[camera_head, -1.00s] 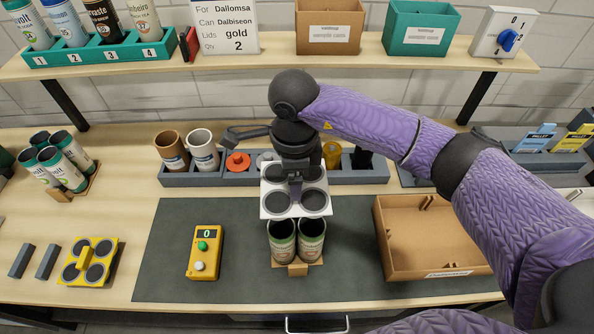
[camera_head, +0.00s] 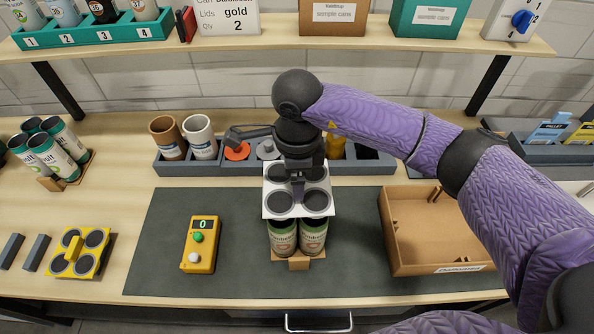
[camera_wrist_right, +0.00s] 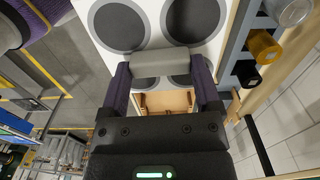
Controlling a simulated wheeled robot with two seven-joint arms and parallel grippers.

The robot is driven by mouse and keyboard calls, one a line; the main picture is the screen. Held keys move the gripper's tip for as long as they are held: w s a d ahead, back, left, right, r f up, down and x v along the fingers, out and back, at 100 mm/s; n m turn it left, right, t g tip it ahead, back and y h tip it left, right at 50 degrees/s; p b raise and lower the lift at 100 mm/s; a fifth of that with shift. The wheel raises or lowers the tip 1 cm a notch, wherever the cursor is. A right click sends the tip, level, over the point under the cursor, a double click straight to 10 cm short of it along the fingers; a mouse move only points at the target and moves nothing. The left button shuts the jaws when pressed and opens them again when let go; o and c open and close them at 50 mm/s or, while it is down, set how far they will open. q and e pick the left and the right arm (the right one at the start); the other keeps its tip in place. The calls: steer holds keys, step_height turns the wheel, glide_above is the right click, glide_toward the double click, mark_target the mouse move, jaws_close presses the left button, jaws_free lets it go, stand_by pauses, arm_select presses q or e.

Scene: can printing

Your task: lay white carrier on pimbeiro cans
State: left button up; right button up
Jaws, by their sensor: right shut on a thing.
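The white carrier (camera_head: 298,209) is a flat square plate with four dark round discs; it lies level over the pimbeiro cans. My right gripper (camera_head: 297,188) is shut on its grey handle, which also shows between the fingers in the right wrist view (camera_wrist_right: 160,62). Two green-banded cans, the left (camera_head: 283,239) and the right (camera_head: 313,239), stand upright under the carrier's front edge on a small wooden holder (camera_head: 299,263). The carrier hides anything behind them. I cannot tell whether it touches the can rims. My left gripper is not in view.
A yellow counter device (camera_head: 202,245) stands left on the dark mat (camera_head: 160,250). An open cardboard box (camera_head: 440,262) is close on the right. A grey rack (camera_head: 225,166) with mugs and lids runs behind. A yellow carrier (camera_head: 80,262) and several tilted cans (camera_head: 50,150) are at far left.

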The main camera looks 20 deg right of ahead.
steer(key=shift+b, duration=0.3)
stand_by(0.5)
steer(key=shift+f, duration=0.15)
steer(key=shift+f+b, duration=1.4)
steer(key=shift+b, duration=0.05)
steer(key=shift+f, duration=0.15)
steer(key=o, duration=1)
step_height(320, 180, up, 10)
steer(key=shift+f, duration=0.25)
steer(key=shift+r, duration=0.3)
